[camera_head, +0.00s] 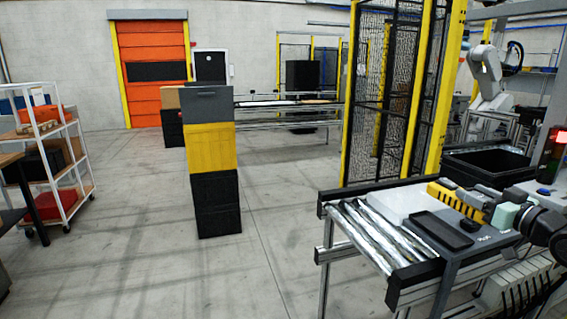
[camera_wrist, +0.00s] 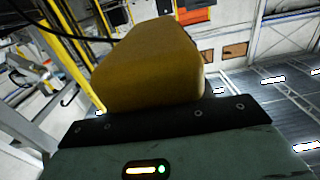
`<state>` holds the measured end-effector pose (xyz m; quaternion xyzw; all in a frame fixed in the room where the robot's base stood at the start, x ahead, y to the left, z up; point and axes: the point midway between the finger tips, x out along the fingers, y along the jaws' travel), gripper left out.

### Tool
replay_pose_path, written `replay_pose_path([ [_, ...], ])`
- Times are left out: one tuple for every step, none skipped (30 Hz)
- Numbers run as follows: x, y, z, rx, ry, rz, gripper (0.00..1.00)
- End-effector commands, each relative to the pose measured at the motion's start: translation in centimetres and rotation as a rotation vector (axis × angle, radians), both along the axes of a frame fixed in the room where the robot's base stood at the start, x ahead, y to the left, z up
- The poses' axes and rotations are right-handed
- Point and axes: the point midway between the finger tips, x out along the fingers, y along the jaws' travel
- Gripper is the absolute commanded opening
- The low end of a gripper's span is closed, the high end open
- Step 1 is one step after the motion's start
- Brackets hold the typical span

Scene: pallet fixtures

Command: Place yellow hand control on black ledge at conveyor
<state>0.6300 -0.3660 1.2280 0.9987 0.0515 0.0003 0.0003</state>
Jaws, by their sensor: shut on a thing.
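The yellow hand control (camera_head: 453,198), with dark markings, is held at the end of my arm above the conveyor's right part. My gripper (camera_head: 484,203) is shut on its right end. In the wrist view the yellow hand control (camera_wrist: 155,62) rises beyond the dark jaw edge of my gripper (camera_wrist: 150,122); its far end is hidden. A flat black ledge (camera_head: 441,230), with a raised rim, lies on the grey panel in front of and below the control. It looks empty. I cannot tell the exact gap between the control and the surface beneath.
The roller conveyor (camera_head: 362,231) carries a pale grey box (camera_head: 405,205) left of the control. A black crate (camera_head: 487,165) stands behind. A mesh fence with yellow posts (camera_head: 438,90) rises behind the conveyor. Stacked black and yellow crates (camera_head: 210,147) stand on the open floor to the left.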

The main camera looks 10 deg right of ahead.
Motion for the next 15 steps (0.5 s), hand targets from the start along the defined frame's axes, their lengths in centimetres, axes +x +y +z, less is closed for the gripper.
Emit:
replay_pose_path([
  [0.2,0.3,-0.7,0.004,-0.001,0.006,0.19],
  [0.4,0.5,-1.1,0.005,0.000,0.009,0.19],
  [0.5,0.8,-1.6,0.005,0.000,0.013,0.19],
  [0.6,1.0,-2.0,0.006,0.000,0.016,0.19],
  [0.7,1.2,-2.5,0.006,0.000,0.019,0.19],
  [0.9,1.5,-3.1,0.006,0.000,0.022,0.19],
  [1.0,1.8,-3.6,0.007,0.000,0.025,0.19],
  [1.1,2.0,-4.2,0.007,0.000,0.028,0.19],
  [1.3,2.5,-5.0,0.008,0.001,0.031,0.19],
  [1.4,2.9,-5.7,0.009,0.001,0.033,0.19],
  [1.6,3.3,-6.4,0.010,0.002,0.034,0.19],
  [1.7,3.9,-7.5,0.011,0.002,0.037,0.19],
  [1.9,4.5,-8.3,0.011,0.002,0.039,0.19],
  [2.0,5.1,-9.2,0.012,0.003,0.038,0.19],
  [2.1,5.9,-10.4,0.014,0.003,0.038,0.19],
])
